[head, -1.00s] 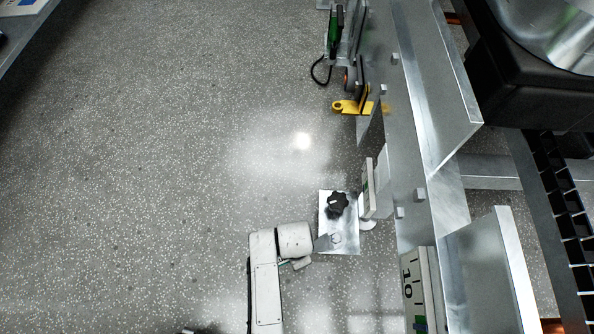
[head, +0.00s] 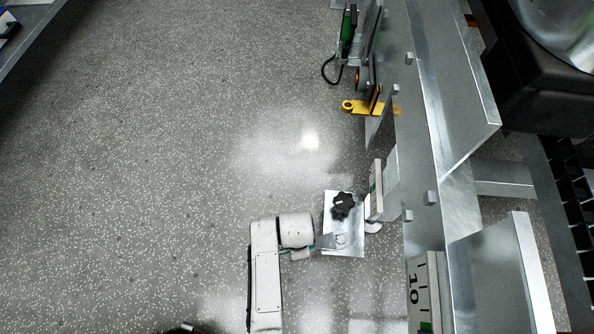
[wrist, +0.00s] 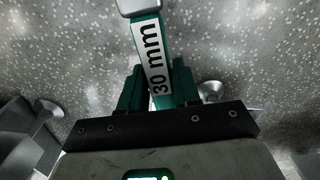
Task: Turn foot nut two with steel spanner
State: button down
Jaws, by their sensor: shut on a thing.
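My gripper (wrist: 160,88) is shut on a spanner (wrist: 153,60) with a green handle and a white label reading "30 mm". The spanner's grey end runs out of the top of the wrist view, so its jaw is cut off there. In the head view my gripper (head: 305,250) is beside the left edge of a bright metal plate (head: 352,245). A small hex nut (head: 341,239) is on this plate, below a black star knob (head: 343,205). The spanner's end seems to reach the nut, but I cannot tell whether it is around it. No mark on the nut shows.
A metal frame (head: 425,150) with upright panels stands right of the plate. A yellow bracket (head: 358,107) sticks out further up. A plate marked "10" (head: 420,290) is at the lower right. The speckled floor (head: 170,150) to the left is clear.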

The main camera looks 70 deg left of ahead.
jog(key=shift+w+a, duration=0.1)
jog(key=shift+a, duration=0.3)
jog(key=shift+d, duration=0.4)
jog(key=shift+r, duration=0.1)
jog(key=shift+r+p, duration=3.25)
jog(key=shift+p, duration=0.2)
